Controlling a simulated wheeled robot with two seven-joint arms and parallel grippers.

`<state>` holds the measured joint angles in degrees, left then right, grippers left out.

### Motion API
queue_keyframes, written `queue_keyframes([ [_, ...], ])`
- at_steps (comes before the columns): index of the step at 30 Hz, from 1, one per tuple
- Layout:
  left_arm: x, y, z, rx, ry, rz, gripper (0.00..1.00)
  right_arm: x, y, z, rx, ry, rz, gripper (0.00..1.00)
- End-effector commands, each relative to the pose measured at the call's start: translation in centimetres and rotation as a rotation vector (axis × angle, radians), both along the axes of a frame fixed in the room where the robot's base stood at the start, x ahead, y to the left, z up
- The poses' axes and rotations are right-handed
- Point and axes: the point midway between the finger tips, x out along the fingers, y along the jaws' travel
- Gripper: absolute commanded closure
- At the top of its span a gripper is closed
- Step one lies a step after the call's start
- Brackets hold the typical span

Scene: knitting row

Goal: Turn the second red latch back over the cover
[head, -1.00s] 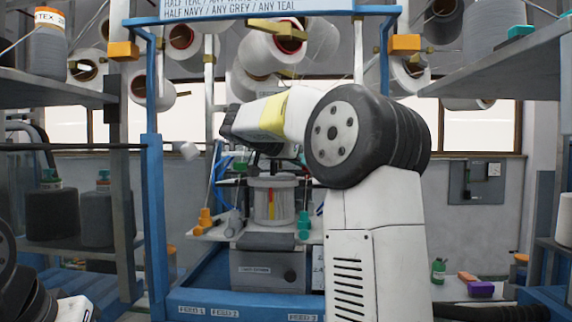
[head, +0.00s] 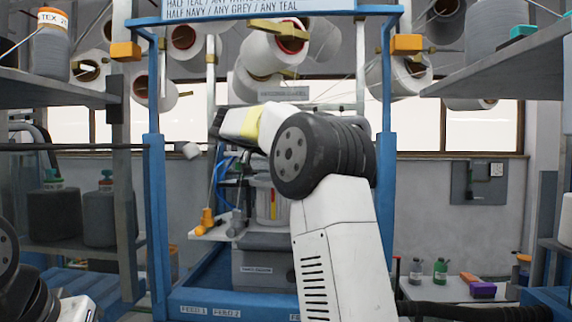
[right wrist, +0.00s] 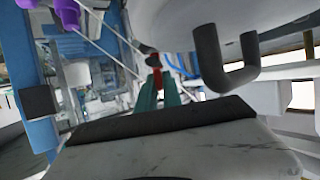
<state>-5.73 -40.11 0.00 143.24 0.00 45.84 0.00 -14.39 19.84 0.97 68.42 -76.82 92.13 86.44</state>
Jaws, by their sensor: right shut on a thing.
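In the right wrist view my right gripper (right wrist: 158,88) has its two teal fingertips close together, shut on a small red piece (right wrist: 153,61) that looks like the red latch. A pale rounded body (right wrist: 180,22) with a dark bent handle (right wrist: 238,72) is close by on the upper right; it may be the cover, but I cannot be sure. In the head view my right arm reaches across the knitting machine and hides the latches. The machine's pale cylinder (head: 264,205), with coloured stripes, shows partly beside the arm. My left gripper is out of view.
A blue frame (head: 153,200) surrounds the machine, with yarn cones (head: 265,55) above. Grey shelves stand on both sides (head: 60,88). An orange part (head: 207,218) sits on the machine's left ledge. A side table (head: 450,291) at right holds small bottles and blocks.

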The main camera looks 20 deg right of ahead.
Motion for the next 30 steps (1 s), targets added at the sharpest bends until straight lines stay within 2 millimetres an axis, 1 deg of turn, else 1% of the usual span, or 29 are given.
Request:
queue_keyframes([
  [1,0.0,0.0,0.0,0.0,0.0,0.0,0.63,0.0,0.1,-0.1,0.002,0.001,0.002,1.0],
  [2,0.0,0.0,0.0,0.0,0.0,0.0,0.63,0.0,0.1,-0.1,0.002,0.001,0.002,0.84],
  [4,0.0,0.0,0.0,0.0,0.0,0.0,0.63,0.0,0.1,0.0,0.002,0.001,0.002,0.7],
  [5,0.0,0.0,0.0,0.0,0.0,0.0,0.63,0.0,0.1,0.0,0.002,0.001,0.002,0.68],
  [13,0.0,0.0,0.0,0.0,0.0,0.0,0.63,0.0,0.1,0.0,0.001,0.001,0.001,0.68],
  [16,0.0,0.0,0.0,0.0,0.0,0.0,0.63,-0.1,0.5,0.2,0.001,0.0,0.003,0.68],
  [19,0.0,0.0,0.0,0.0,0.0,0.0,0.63,-0.3,1.7,0.7,0.0,0.0,0.005,0.68],
  [27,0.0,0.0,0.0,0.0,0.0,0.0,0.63,-1.3,5.8,2.4,0.0,-0.001,0.005,0.68],
  [30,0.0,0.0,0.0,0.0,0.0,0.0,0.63,-1.6,6.6,2.7,0.0,-0.001,0.004,0.68],
])
